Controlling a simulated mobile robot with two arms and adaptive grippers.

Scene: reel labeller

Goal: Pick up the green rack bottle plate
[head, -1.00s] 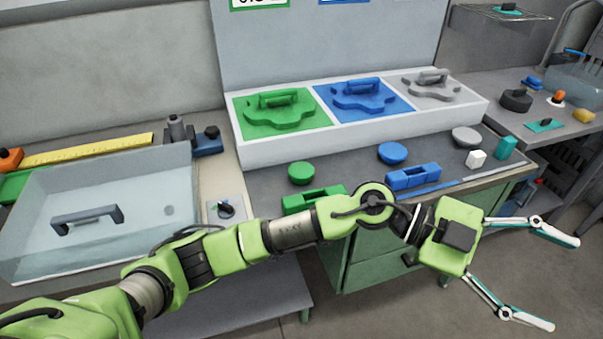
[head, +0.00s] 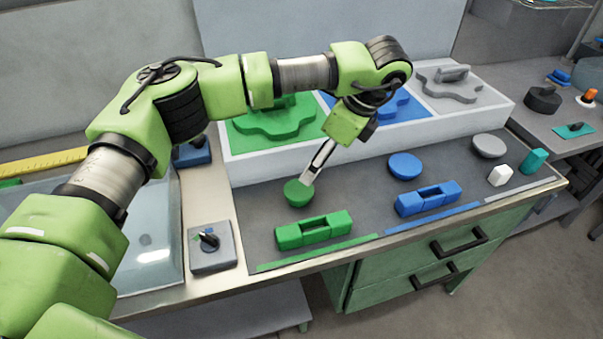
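A green plate with a raised wavy shape (head: 262,128) lies in the left bay of the white rack (head: 238,172); my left arm hides its upper part and handle. My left gripper (head: 308,180) points down over the bench in front of the rack, its tip at or just above a green round knob (head: 297,194). I see the fingers nearly edge-on, so their opening does not show, and I cannot tell whether they touch the knob. A green block with a recess (head: 314,231) lies nearer the bench edge. My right gripper is out of view.
A blue plate (head: 395,105) and a grey plate (head: 448,88) fill the other rack bays. A blue knob (head: 405,166), blue block (head: 428,198), grey knob (head: 489,146), white cube (head: 500,175) and teal piece (head: 534,161) stand rightward. A clear bin (head: 150,240) is left.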

